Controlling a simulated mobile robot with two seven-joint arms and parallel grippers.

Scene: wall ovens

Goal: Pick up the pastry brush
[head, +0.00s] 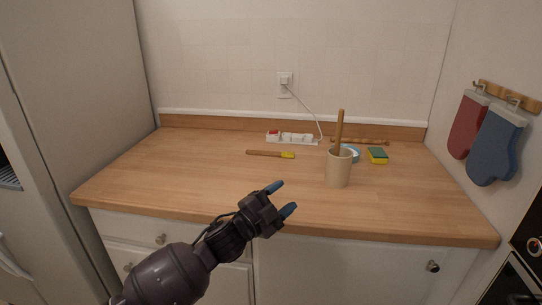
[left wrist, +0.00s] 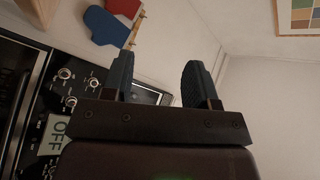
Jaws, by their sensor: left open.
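The pastry brush (head: 270,154) lies flat on the wooden counter, left of the middle. It has a wooden handle pointing left and a yellow head at its right end. My left gripper (head: 281,198) is open and empty over the counter's front edge, nearer to me than the brush and apart from it. In the left wrist view the two dark fingers of the left gripper (left wrist: 160,82) stand apart with nothing between them. The brush does not show in that view. My right gripper is not in view.
A beige holder (head: 339,168) with a wooden stick stands right of the brush. Oven mitts (head: 497,145) hang at right. The counter's left part is clear.

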